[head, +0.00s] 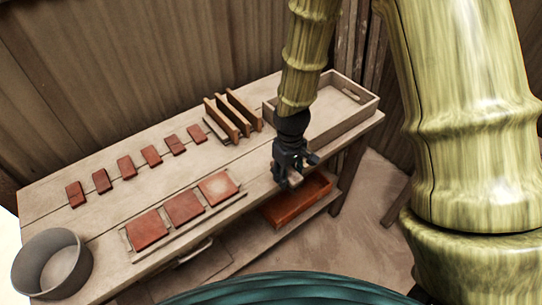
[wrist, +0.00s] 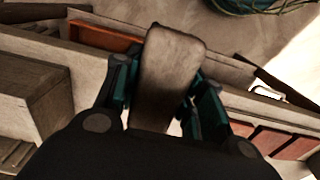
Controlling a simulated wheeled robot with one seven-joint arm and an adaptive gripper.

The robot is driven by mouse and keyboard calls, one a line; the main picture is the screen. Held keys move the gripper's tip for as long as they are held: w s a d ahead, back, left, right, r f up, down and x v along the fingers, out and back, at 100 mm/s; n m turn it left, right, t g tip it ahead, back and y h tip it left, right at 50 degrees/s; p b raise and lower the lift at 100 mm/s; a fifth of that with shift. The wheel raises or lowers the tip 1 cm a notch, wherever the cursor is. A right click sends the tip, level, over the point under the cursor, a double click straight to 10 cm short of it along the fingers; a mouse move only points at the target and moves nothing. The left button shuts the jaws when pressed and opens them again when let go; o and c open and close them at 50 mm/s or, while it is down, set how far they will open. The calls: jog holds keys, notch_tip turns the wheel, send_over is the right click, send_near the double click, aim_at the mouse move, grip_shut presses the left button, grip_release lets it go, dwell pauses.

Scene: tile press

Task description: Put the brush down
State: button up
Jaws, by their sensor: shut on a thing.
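My gripper (head: 290,178) is above the front edge of the table (head: 95,160), towards its right side. It is shut on the brush; in the wrist view the brush (wrist: 170,65) is a worn grey-brown block between the two fingers (wrist: 162,92). Its bristles cannot be made out. In the head view the gripper hides most of the brush. A wooden tray (head: 357,113) with raised walls and a handle slot stands at the table's right end, behind the gripper.
Several small red tiles (head: 125,166) lie in a row at the back. Three larger tiles (head: 184,207) lie on a board in front. A rack with upright slats (head: 227,117) stands beside the tray. A grey tub (head: 52,263) is at left. An orange tray (head: 297,203) sits below the tabletop.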

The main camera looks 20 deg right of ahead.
jog(key=w+p, duration=0.1)
jog(key=w, duration=0.2)
jog(key=w+a+p, duration=0.1)
jog(key=w, duration=0.3)
jog(key=w+f+p, duration=0.1)
jog(key=w, duration=0.3)
jog(key=shift+a+p, duration=0.25)
jog(key=shift+p, duration=0.05)
jog(key=shift+w+f+p, duration=0.2)
jog(key=shift+f+p, duration=0.65)
jog(key=shift+f, duration=1)
jog(key=shift+s+f, duration=0.15)
jog(key=shift+f, duration=0.15)
jog(key=o, duration=0.9)
jog(key=shift+o, duration=0.7)
jog(key=shift+f, duration=0.1)
jog(key=shift+r, duration=0.75)
notch_tip(320, 180, up, 11)
jog(key=b, duration=0.4)
jog(key=shift+r, duration=0.2)
